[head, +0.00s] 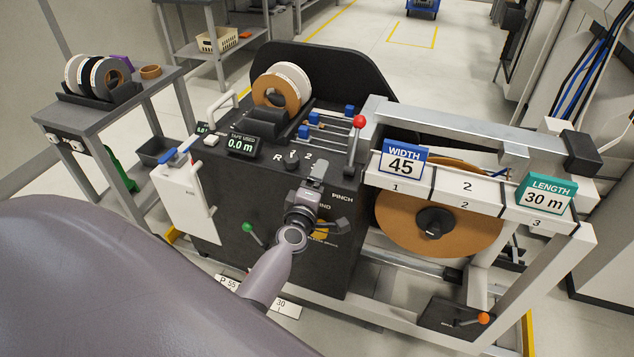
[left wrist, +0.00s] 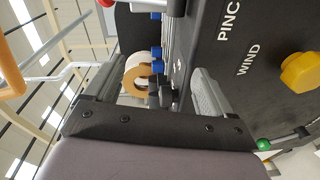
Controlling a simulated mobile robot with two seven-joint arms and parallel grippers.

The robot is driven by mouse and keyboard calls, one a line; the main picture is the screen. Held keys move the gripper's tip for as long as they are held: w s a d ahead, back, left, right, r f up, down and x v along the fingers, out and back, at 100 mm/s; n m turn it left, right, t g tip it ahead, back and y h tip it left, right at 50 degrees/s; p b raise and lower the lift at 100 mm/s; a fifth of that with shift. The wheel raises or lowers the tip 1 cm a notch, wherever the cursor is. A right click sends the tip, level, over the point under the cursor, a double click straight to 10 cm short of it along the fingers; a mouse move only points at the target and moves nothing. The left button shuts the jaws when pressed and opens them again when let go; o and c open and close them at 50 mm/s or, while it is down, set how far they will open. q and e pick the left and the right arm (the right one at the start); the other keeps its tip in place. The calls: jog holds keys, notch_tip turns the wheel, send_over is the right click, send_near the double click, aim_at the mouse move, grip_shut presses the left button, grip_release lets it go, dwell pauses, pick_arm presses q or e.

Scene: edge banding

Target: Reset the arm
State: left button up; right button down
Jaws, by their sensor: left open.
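My left arm reaches in from the lower left in the head view. My left gripper (head: 317,174) is in front of the black machine's (head: 215,170) front panel, near its top edge and beside the PINCH label. In the left wrist view the two fingers (left wrist: 155,72) stand well apart. No held object shows between them; a tape roll (left wrist: 136,75) and dark knobs lie in the background. My arm partly hides the WIND label and a yellow knob (head: 321,231), which shows clearly in the wrist view (left wrist: 301,71). My right gripper is not in view.
A red-knobbed lever (head: 359,122) rises near the gripper; a green-knobbed lever (head: 248,228) is to its left. A large brown roll (head: 400,220) and WIDTH 45 (head: 403,162) and LENGTH 30 m (head: 545,193) signs are right. A side table (head: 150,90) with rolls stands left.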

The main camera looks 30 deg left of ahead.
pick_arm(q)
jog(key=shift+s, duration=0.1)
dwell(0.4)
jog(key=s+d+f+m+g+h, duration=0.2)
jog(key=s+d+f+m, duration=0.1)
jog(key=s+m, duration=0.4)
jog(key=s+d+f+m+g+h, duration=0.2)
jog(key=s+d+m, duration=0.4)
jog(key=s, duration=0.4)
jog(key=s+d+f+m+g+h, duration=0.2)
jog(key=s+d+f+m, duration=0.3)
jog(key=s+m, duration=0.4)
jog(key=shift+f+h, duration=0.3)
jog(key=shift+h, duration=0.5)
